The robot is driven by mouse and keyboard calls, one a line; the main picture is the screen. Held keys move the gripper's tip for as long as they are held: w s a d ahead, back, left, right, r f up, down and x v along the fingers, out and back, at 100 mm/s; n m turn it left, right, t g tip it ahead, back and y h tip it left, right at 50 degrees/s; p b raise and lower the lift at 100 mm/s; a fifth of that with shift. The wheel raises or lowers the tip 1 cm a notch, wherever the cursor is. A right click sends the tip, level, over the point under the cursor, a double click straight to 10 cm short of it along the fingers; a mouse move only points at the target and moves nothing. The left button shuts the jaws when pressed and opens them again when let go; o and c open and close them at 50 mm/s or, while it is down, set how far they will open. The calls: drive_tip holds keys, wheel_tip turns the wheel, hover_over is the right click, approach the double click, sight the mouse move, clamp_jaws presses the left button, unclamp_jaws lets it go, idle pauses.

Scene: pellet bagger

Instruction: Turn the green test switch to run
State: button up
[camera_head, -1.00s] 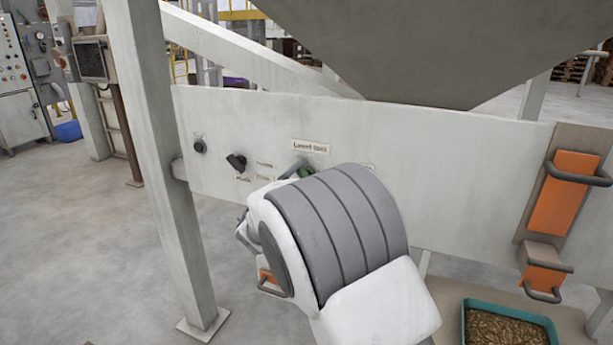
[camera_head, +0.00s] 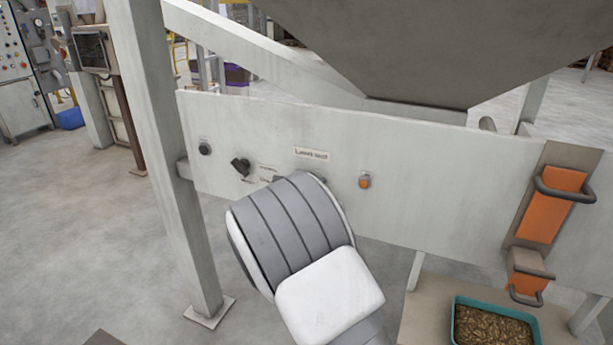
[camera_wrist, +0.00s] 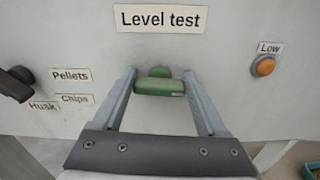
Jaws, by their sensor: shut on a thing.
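The green test switch (camera_wrist: 160,86) is on the pale panel (camera_wrist: 230,40), below the "Level test" label (camera_wrist: 160,18). Its bar handle lies nearly level across the wrist view, with a round green base behind it. My gripper (camera_wrist: 160,82) is shut on the handle, one grey finger at each end. No "run" mark can be seen around the switch. In the head view my white and grey wrist covers the switch and the fingertips; the label (camera_head: 311,154) shows just above.
An orange lamp (camera_wrist: 263,66) marked "Low" is right of the switch. A black selector (camera_wrist: 15,85) with Pellets, Chips and Husk labels is left. Orange plates with grey handles (camera_head: 551,205) and a teal tray of pellets (camera_head: 492,326) stand farther right. A steel post (camera_head: 172,150) rises at left.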

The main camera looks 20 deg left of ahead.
drive_tip(key=shift+n+p, duration=0.3)
drive_tip(key=shift+n, duration=0.3)
drive_tip(key=o, duration=1.3)
drive_tip(key=shift+s, duration=0.1)
drive_tip(key=s+a+p, duration=0.1)
drive_tip(key=s+p, duration=0.1)
drive_tip(key=s, duration=1.5)
drive_tip(key=shift+s+a, duration=0.15)
drive_tip(key=shift+a, duration=0.05)
